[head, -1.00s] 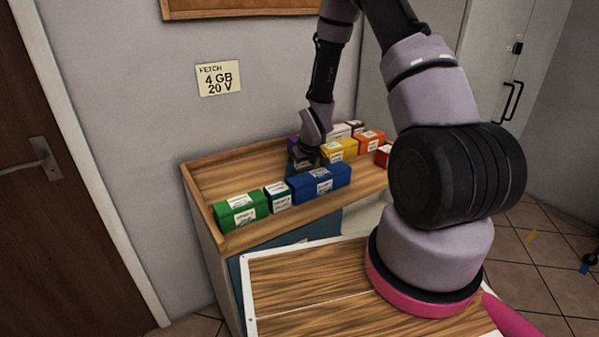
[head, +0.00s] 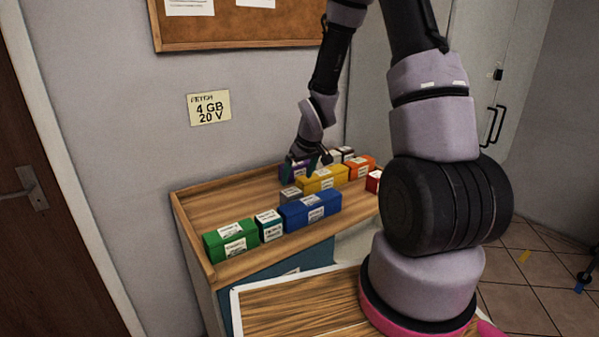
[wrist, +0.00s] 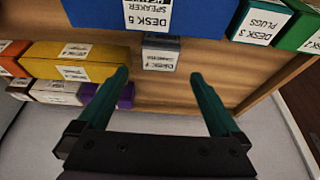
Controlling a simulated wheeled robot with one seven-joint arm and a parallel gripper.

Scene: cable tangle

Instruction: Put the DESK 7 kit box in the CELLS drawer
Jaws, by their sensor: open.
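A small grey box (wrist: 162,52) labelled what looks like DESK 7 lies on the wooden top in the wrist view. It also shows in the head view (head: 291,194), behind the blue box. My gripper (wrist: 160,76) is open and empty. Its two teal fingers point towards the grey box, with the fingertips apart from it and one to each side. In the head view my gripper (head: 309,160) is above the boxes, near the purple one. No drawer label reading CELLS can be made out; a blue front (head: 265,276) shows below the wooden top.
A blue DESK 5 speaker box (wrist: 150,12), a teal DESK 3 plugs box (wrist: 262,20) and a green box (head: 231,240) stand in a row. Yellow (head: 322,179), purple (wrist: 108,97), orange (head: 361,166) and red (head: 374,181) boxes are close by. A raised rim (head: 190,236) edges the top.

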